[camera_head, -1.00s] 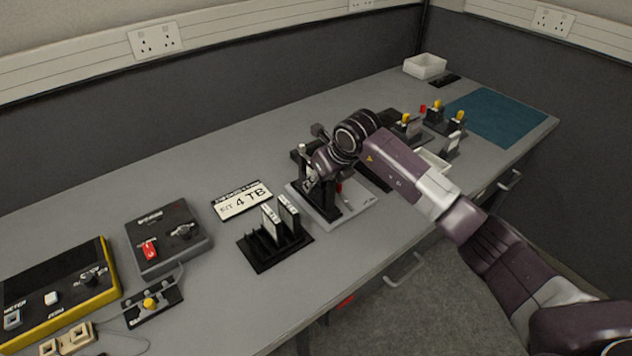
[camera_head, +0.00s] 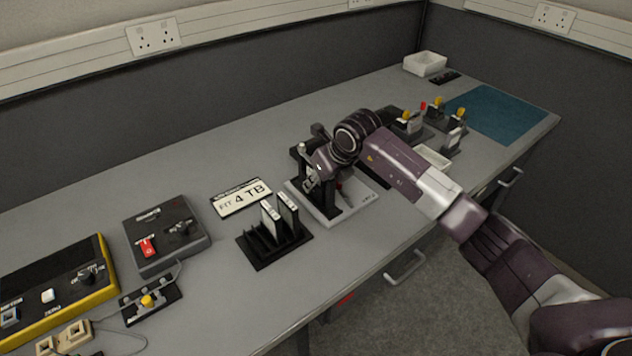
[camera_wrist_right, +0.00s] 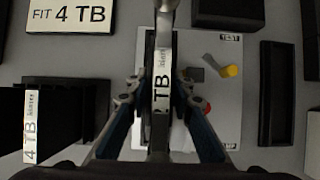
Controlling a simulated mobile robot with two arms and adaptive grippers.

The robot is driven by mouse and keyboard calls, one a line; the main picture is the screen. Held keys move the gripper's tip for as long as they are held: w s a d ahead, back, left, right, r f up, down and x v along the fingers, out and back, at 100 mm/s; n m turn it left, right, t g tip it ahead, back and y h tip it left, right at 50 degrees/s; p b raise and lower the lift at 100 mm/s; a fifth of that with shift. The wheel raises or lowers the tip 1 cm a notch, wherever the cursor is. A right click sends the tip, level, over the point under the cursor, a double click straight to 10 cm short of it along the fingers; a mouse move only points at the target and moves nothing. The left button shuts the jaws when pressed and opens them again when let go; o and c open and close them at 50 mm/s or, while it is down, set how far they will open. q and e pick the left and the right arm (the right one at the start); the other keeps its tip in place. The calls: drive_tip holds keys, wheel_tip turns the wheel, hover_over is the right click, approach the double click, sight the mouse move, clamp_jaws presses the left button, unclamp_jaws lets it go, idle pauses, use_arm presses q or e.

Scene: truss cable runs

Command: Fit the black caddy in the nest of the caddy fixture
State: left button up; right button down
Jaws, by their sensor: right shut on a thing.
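My right gripper (camera_head: 313,181) is over the caddy fixture, a pale plate (camera_head: 362,209) with black uprights. The right wrist view shows its fingers (camera_wrist_right: 160,108) shut on a slim upright piece, which I take for the black caddy (camera_wrist_right: 162,75). Mainly its narrow edge shows, with a white label reading "TB". The fixture's plate (camera_wrist_right: 228,130) lies below the fingers, with a yellow-tipped lever and a red part beside the held piece. The nest is hidden under the caddy and gripper, so I cannot tell whether the caddy is seated. My left gripper is out of view.
A black rack (camera_head: 262,252) with two upright labelled pieces stands left of the fixture. A "FIT 4 TB" sign (camera_head: 241,199) lies behind it. A grey switch box (camera_head: 167,235) and yellow-edged meter (camera_head: 62,285) are farther left. A black tray-like piece (camera_wrist_right: 278,93) lies right of the fixture.

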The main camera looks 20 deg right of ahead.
drive_tip(key=shift+r, duration=0.1)
drive_tip(key=c, duration=1.3)
unclamp_jaws()
drive_tip(key=shift+r+p, duration=2.2)
drive_tip(key=shift+r, duration=1.55)
